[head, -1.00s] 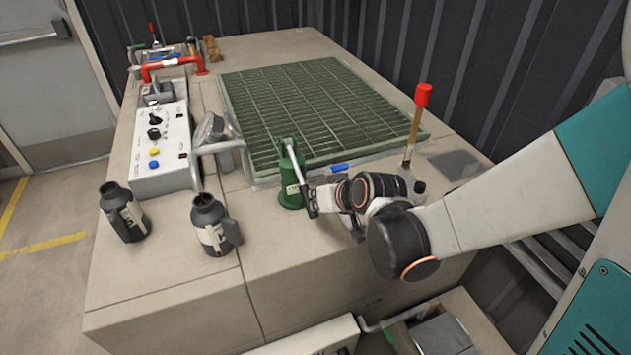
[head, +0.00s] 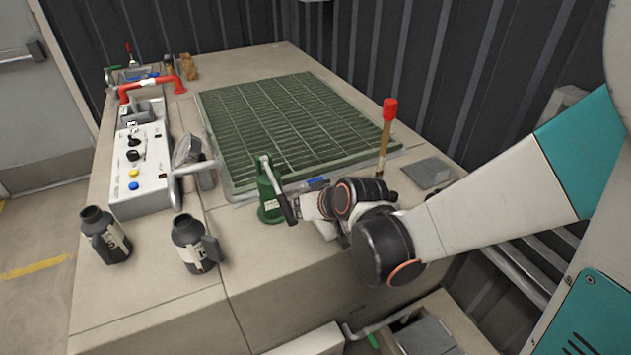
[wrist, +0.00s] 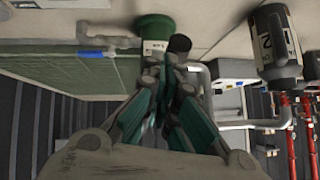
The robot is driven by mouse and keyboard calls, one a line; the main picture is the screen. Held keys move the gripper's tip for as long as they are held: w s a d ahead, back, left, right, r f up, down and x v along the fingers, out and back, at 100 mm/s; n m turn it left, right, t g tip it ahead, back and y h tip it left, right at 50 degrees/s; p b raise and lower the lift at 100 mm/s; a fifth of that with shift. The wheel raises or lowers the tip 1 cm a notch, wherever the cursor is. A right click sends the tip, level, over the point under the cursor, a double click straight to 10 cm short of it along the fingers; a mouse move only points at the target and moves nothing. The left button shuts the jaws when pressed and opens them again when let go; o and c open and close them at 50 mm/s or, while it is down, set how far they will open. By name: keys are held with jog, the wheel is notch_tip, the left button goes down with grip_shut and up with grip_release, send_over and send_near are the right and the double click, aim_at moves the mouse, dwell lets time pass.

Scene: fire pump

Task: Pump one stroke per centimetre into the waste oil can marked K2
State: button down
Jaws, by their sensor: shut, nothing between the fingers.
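The green hand pump (head: 270,200) stands on the bench at the near edge of the grating. Its grey lever (head: 278,190) slopes down from the pump top toward my gripper. My gripper (head: 299,207) is shut and empty beside the lever's lower end. In the wrist view its fingers (wrist: 168,72) are together just below the green pump (wrist: 153,27) and the lever's black end (wrist: 180,43); contact is unclear. Two dark cans with white labels, a left can (head: 105,236) and a right can (head: 190,243), stand left of the pump. A labelled can (wrist: 272,45) shows in the wrist view; I cannot read its marking surely.
A control box (head: 138,170) and a gauge (head: 187,150) stand behind the cans. The green grating (head: 295,125) fills the bench middle. A red-topped wooden lever (head: 388,125) rises behind my wrist. A blue item (head: 317,182) lies by the grating. Bare bench lies between right can and pump.

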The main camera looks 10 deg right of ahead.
jog(key=s+d+r+p, duration=0.2)
jog(key=s+d, duration=0.1)
jog(key=s, duration=0.5)
jog(key=shift+s+d+r, duration=0.25)
jog(key=shift+r, duration=0.05)
dwell(0.3)
